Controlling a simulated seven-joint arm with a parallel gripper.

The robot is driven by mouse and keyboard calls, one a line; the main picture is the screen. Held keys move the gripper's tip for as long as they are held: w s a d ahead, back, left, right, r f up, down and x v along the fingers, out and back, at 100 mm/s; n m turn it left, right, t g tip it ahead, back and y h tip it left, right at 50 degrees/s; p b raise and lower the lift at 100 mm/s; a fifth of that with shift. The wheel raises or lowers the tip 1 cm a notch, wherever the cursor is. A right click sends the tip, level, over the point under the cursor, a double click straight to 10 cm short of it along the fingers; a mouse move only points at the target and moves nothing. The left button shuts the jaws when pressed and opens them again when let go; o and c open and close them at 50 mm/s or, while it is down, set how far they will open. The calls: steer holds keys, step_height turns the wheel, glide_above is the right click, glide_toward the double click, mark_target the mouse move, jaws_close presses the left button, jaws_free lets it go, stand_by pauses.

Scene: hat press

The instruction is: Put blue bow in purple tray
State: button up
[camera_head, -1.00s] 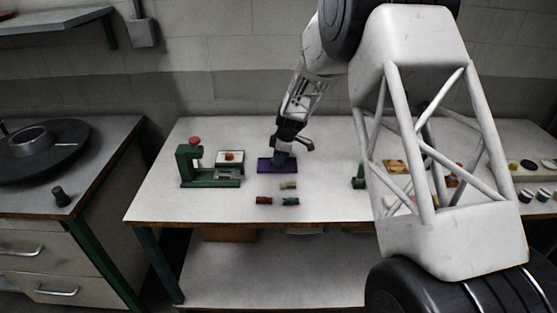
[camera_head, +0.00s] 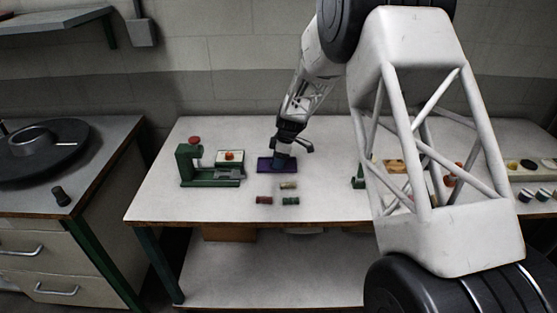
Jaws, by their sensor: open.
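The purple tray (camera_head: 265,168) lies on the white worktop, right of a green press. My gripper (camera_head: 284,157) points down at the tray, with its lower end over the tray's middle. It is open. A dark blue patch shows at its lower end, against the tray. This may be the blue bow, but it is too small to tell it apart from the fingers or to see whether it touches the tray floor.
Left of the tray stands a green press (camera_head: 190,170) with a red knob. In front lie a dark red piece (camera_head: 264,200), a green piece (camera_head: 291,201) and a pale piece (camera_head: 288,185). My arm hides much of the right side. The front-left worktop is clear.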

steer(key=v, duration=1.2)
steer(key=shift+r, duration=0.15)
stand_by(0.7)
